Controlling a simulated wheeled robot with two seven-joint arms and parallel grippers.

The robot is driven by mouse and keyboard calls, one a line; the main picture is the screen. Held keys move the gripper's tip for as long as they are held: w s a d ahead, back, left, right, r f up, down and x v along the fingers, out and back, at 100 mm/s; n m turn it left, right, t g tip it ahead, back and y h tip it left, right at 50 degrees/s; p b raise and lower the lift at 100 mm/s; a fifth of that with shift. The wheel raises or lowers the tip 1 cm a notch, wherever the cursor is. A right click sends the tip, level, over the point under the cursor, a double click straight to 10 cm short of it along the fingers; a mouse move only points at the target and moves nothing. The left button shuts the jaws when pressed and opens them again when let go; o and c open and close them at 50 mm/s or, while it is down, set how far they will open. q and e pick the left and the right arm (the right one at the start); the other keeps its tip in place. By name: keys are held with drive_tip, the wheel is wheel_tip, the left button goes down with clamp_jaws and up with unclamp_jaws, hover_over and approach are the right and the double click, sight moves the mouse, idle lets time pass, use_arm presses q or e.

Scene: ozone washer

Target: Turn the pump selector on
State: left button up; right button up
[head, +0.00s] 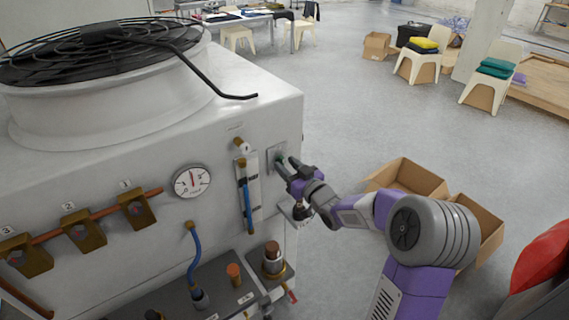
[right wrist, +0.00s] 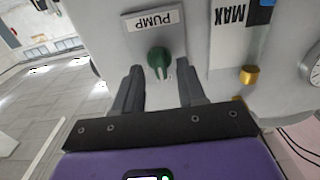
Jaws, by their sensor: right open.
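The pump selector is a green knob (right wrist: 159,60) on a grey plate under a PUMP label (right wrist: 153,20), seen upside down in the right wrist view. In the head view the green knob (head: 280,159) sits on its plate at the right end of the machine's front, partly hidden by my gripper. My right gripper (head: 287,168) is at the knob. In the right wrist view its two fingers (right wrist: 161,84) are open, one to each side of the knob's lower part, with gaps visible. My left gripper is not in view.
A flow tube (head: 247,190) with brass fittings stands just left of the selector. A pressure gauge (head: 192,181) and brass valves (head: 84,230) are further left. Cardboard boxes (head: 408,178) lie on the floor behind my right arm.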

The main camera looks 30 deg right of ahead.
drive_tip(key=shift+w, duration=0.85)
drive_tip(key=c, duration=0.7)
